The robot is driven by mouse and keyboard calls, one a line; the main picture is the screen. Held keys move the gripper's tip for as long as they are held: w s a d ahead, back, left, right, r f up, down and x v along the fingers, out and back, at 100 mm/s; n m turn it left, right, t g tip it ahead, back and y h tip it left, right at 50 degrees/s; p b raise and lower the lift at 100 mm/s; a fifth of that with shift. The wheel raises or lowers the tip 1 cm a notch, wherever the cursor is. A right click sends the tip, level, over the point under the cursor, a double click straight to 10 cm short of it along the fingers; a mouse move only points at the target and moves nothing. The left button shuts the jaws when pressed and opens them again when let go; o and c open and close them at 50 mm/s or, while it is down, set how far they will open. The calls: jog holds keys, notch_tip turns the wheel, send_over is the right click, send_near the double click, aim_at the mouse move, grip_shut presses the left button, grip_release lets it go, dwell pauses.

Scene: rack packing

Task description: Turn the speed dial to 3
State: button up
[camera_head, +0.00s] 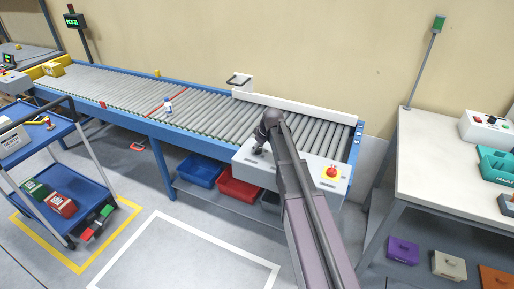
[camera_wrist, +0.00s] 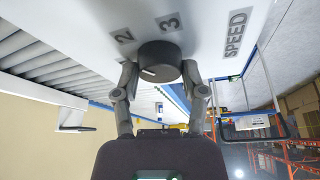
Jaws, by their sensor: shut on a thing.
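The black speed dial (camera_wrist: 157,57) sits on a white panel, with the printed numbers 2 and 3 beside it and the word SPEED to the right in the wrist view. A short white mark shows at the lower left of its face; I cannot tell which number it points to. My gripper (camera_wrist: 160,72) is shut on the dial, one finger on each side. In the head view, my gripper (camera_head: 259,148) is at the left part of the white control box (camera_head: 296,184) on the conveyor's near side. The dial is hidden there by my arm.
Blue (camera_head: 200,170) and red (camera_head: 238,187) bins sit below.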

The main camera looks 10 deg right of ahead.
jog(key=shift+m, duration=0.3)
jog(key=m+h, duration=0.1)
jog(key=m, duration=0.1)
jog(key=m+t+h, duration=0.1)
jog(key=m, duration=0.2)
jog(key=shift+a, duration=0.1)
jog(key=m+h, duration=0.2)
jog(key=m, duration=0.3)
dwell(0.3)
jog(key=o, duration=1.1)
jog(key=shift+o, duration=0.2)
jog(key=s+r+n+g+p, duration=0.1)
jog(key=s+g+p, duration=0.1)
jog(key=s, duration=1.2)
jog(key=s+r+n+g+y+p, duration=0.1)
jog(key=s+n+g+p, duration=0.1)
jog(key=s, duration=1.3)
jog(key=shift+a+r, duration=0.15)
jog(key=shift+r, duration=0.2)
